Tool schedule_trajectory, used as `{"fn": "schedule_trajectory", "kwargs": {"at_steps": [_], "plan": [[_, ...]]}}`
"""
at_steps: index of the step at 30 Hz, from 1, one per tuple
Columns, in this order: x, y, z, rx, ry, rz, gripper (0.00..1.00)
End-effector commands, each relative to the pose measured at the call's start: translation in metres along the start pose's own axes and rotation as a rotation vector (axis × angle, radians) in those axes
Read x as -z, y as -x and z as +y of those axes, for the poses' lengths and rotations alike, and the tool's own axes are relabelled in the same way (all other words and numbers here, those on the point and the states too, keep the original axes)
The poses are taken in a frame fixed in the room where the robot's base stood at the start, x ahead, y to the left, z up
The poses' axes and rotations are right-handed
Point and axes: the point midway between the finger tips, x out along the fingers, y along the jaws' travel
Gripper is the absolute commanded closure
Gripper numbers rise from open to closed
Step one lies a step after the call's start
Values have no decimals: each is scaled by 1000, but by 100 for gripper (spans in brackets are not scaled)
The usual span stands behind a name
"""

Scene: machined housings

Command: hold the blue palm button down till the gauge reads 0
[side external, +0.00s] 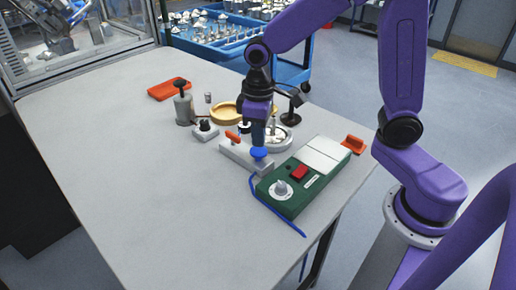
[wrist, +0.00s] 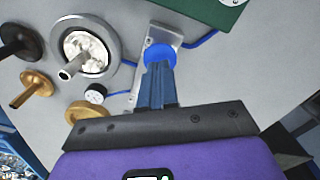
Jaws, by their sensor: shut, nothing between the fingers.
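The blue palm button (side external: 259,153) is a round blue cap on one end of a light grey base plate (side external: 236,154) on the table. In the wrist view, the blue button (wrist: 160,51) shows just past my fingertips. My gripper (side external: 259,143) points down directly over the button, its blue fingers shut with nothing between them. The fingertips (wrist: 159,66) overlap the button's edge in the wrist view. I cannot tell whether they touch or press it. A small round white-faced part (wrist: 95,93) is beside the plate; I cannot read it or tell whether it is the gauge.
A green box (side external: 290,190) with a dial and red button stands right of the plate. A blue cable lies alongside. The table's left front is clear.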

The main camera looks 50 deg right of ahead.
Motion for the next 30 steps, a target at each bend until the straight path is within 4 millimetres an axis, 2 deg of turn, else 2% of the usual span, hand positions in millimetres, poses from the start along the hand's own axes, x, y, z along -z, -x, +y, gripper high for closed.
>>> {"fn": "schedule_trajectory", "kwargs": {"at_steps": [11, 30], "plan": [[0, -1, 0, 0, 0, 0, 100], [0, -22, 0, 0, 1, -1, 100]]}}
